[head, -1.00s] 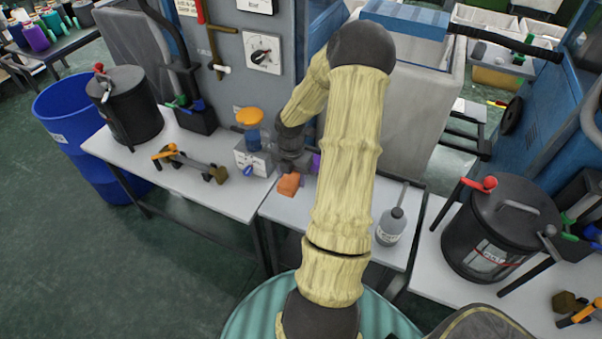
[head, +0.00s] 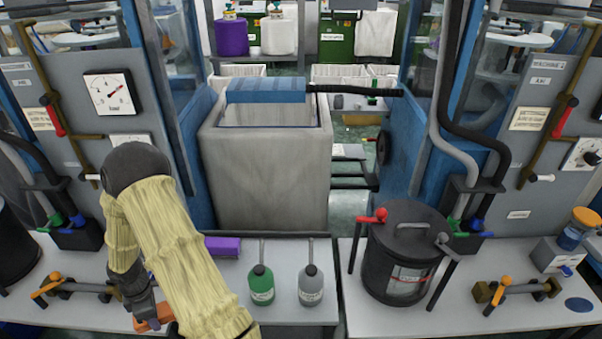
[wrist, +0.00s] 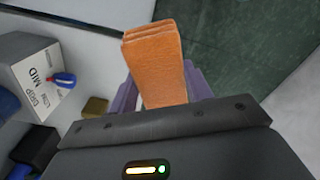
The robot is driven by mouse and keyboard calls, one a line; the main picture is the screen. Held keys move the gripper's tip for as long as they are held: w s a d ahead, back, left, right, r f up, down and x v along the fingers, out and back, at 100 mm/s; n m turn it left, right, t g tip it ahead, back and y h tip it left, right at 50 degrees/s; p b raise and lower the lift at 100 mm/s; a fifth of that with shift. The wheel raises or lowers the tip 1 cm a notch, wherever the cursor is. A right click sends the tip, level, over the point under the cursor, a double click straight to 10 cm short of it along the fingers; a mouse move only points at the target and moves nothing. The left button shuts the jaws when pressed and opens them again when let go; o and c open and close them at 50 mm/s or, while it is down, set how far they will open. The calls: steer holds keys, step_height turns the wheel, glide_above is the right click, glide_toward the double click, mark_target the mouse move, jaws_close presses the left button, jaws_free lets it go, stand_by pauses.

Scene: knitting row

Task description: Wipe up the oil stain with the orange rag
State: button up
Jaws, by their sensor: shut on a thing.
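The orange rag (head: 152,316) is in my gripper (head: 143,305), at the lower left of the head view, over the left part of the white tables. In the wrist view the folded rag (wrist: 155,55) sticks out between the purple fingers (wrist: 165,90), which are shut on it. A flat, dark bluish oval patch (head: 579,305) on the right table's white top looks like the oil stain. It lies far to the right of my gripper. The lower part of the rag is partly hidden by my arm in the head view.
A green bottle (head: 261,284), a grey bottle (head: 311,285) and a purple box (head: 222,246) stand on the middle table.

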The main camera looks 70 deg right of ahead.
steer(key=w+a+f+m, duration=0.1)
steer(key=a+f+m, duration=0.3)
steer(key=a+m, duration=0.6)
steer(key=shift+a+f, duration=0.3)
steer(key=shift+a, duration=0.65)
steer(key=shift+d, duration=0.15)
